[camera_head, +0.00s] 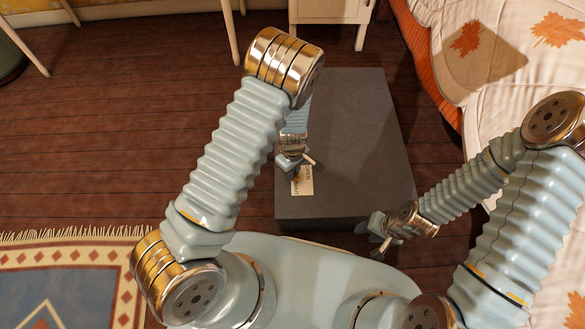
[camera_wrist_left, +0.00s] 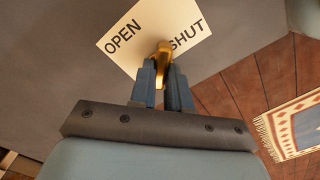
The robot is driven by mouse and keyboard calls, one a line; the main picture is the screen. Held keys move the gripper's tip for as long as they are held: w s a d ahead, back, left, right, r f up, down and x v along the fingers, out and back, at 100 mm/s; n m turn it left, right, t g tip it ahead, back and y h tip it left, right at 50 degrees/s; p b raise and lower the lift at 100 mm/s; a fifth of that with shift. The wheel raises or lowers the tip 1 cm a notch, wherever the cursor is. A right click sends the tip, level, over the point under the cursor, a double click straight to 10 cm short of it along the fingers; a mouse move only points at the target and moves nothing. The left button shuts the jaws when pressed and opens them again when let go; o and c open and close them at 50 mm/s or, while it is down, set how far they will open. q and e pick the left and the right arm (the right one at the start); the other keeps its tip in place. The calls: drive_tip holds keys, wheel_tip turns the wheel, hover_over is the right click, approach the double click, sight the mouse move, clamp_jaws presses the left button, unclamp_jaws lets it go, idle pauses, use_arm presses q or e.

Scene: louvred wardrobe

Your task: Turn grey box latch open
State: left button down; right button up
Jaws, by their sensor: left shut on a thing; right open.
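The grey box (camera_head: 375,140) is a low, flat-topped block on the floor ahead of me. A cream label (camera_head: 303,184) is on its top; in the left wrist view the label (camera_wrist_left: 150,28) reads OPEN on the left and SHUT on the right. The brass latch (camera_wrist_left: 163,52) stands at the label's lower edge, nearer to the word SHUT. My left gripper (camera_head: 297,170) is over the label, shut on the latch; its fingers (camera_wrist_left: 163,75) lie on either side of it and hide its lower part. My right gripper (camera_head: 373,232) is open and empty beside the box's near right corner.
A bed with a leaf-patterned quilt (camera_head: 490,60) stands close to the right of the box. A patterned rug (camera_head: 75,280) lies at the lower left. A white cabinet (camera_head: 330,10) stands behind the box. The wooden floor (camera_head: 120,130) to the left is clear.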

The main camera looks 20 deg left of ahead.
use_arm(q)
drive_tip(key=n+p, duration=0.1)
drive_tip(key=n, duration=0.3)
drive_tip(key=shift+r+n+p, duration=0.1)
drive_tip(key=shift+n+p, duration=0.2)
drive_tip(key=shift+p, duration=0.05)
drive_tip(key=shift+n+p, duration=0.9)
drive_tip(key=shift+n, duration=1.6)
use_arm(e)
drive_tip(key=shift+s+a+r, duration=0.1)
drive_tip(key=shift+a+r, duration=0.15)
drive_tip(key=shift+r, duration=0.65)
drive_tip(key=shift+s+a+r, duration=0.1)
drive_tip(key=shift+a+r, duration=0.15)
drive_tip(key=shift+r, duration=0.65)
use_arm(q)
drive_tip(key=c, duration=1.1)
unclamp_jaws()
wheel_tip(320, 180, up, 14)
drive_tip(key=p, duration=0.2)
drive_tip(key=shift+f+p, duration=0.2)
drive_tip(key=shift+p, duration=0.15)
use_arm(e)
drive_tip(key=r, duration=0.1)
drive_tip(key=a+r, duration=0.1)
drive_tip(key=shift+s+r, duration=0.2)
drive_tip(key=shift+r, duration=0.1)
